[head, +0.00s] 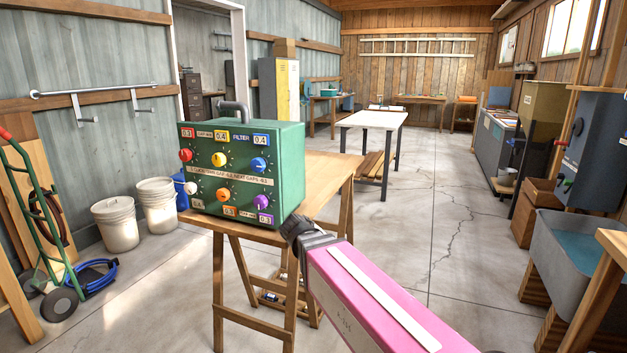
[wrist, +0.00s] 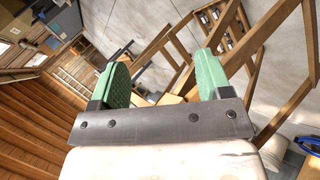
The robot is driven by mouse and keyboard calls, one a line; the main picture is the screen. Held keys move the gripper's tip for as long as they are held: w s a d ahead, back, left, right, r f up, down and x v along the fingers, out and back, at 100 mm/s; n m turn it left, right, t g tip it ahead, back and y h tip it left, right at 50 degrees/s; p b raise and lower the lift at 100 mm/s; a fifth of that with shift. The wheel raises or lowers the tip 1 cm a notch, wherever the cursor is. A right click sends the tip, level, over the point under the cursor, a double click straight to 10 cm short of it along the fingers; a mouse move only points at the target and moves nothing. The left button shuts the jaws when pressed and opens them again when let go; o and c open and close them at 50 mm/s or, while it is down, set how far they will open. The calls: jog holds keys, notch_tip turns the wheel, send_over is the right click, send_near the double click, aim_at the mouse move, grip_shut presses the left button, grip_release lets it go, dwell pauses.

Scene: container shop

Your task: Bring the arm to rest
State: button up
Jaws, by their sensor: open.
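My arm, with a pink link, reaches up from the lower right of the head view. My gripper (head: 297,228) is at its end, near the right front corner of the green filter box. In the wrist view, my gripper (wrist: 165,80) shows two green-padded fingers spread well apart with nothing between them. From the head view I cannot tell whether it touches the box or the table edge.
The green filter box (head: 290,165), with several coloured knobs, stands on a wooden trestle table (head: 328,172). White buckets (head: 118,228) and a green hand truck (head: 45,215) are at left. A grey sink (head: 575,265) is at right. The concrete floor (head: 450,190) between is clear.

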jog(key=s+d+f+m+g+y, duration=0.3)
jog(key=s+d+f, duration=0.1)
jog(key=d+f, duration=0.4)
jog(key=s+d+f+m+g+y, duration=0.3)
jog(key=s+d+f, duration=0.1)
jog(key=d+f, duration=0.4)
jog(key=shift+s+f+m, duration=0.25)
jog(key=shift+f+m, duration=0.05)
jog(key=shift+f, duration=0.55)
